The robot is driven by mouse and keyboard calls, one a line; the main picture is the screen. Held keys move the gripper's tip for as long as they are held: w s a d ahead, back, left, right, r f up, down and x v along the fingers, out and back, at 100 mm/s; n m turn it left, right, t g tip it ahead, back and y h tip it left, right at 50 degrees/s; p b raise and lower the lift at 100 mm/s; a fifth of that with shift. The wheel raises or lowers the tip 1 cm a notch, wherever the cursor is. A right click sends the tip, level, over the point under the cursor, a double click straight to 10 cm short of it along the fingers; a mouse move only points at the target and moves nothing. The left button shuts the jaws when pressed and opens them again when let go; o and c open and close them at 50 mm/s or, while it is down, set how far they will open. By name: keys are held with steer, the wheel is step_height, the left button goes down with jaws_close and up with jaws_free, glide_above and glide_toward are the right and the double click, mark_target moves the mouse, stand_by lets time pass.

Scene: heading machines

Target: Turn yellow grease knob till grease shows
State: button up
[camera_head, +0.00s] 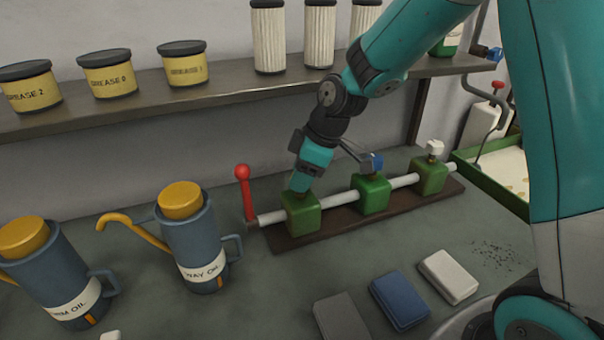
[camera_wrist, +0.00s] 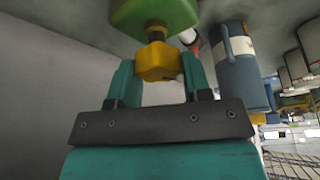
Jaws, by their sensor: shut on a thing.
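The yellow grease knob (camera_wrist: 157,61) sits between my gripper's fingers in the wrist view. It is on a short stem at the green block (camera_wrist: 152,16). My gripper (camera_wrist: 158,75) is shut on this knob. In the head view my gripper (camera_head: 300,184) comes down on the leftmost green block (camera_head: 302,214) and hides the knob. A blue knob (camera_head: 371,163) tops the middle block and a white knob (camera_head: 434,149) tops the right block. The white pipe (camera_head: 337,200) joins the blocks, with a red-topped lever (camera_head: 243,190) at its left end. I cannot make out any grease.
Two blue oil cans (camera_head: 197,250) (camera_head: 62,278) stand at the left front. Grey, blue (camera_head: 400,300) and white blocks lie in front. A shelf (camera_head: 225,92) behind holds grease tins and white filters. A green-rimmed tray (camera_head: 492,185) is at the right.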

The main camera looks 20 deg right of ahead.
steer(key=shift+n, duration=0.4)
steer(key=o, duration=0.9)
steer(key=s+d+r+b, duration=0.1)
steer(key=d, duration=0.3)
steer(key=s+d+r+b, duration=0.1)
steer(key=s+d+r, duration=0.1)
steer(key=d, duration=0.2)
steer(key=s+d+r+b, duration=0.1)
steer(key=s+d, duration=0.1)
steer(key=d, duration=0.3)
steer(key=shift+s+r, duration=0.2)
steer(key=shift+r, duration=0.15)
steer(key=shift+a, duration=0.1)
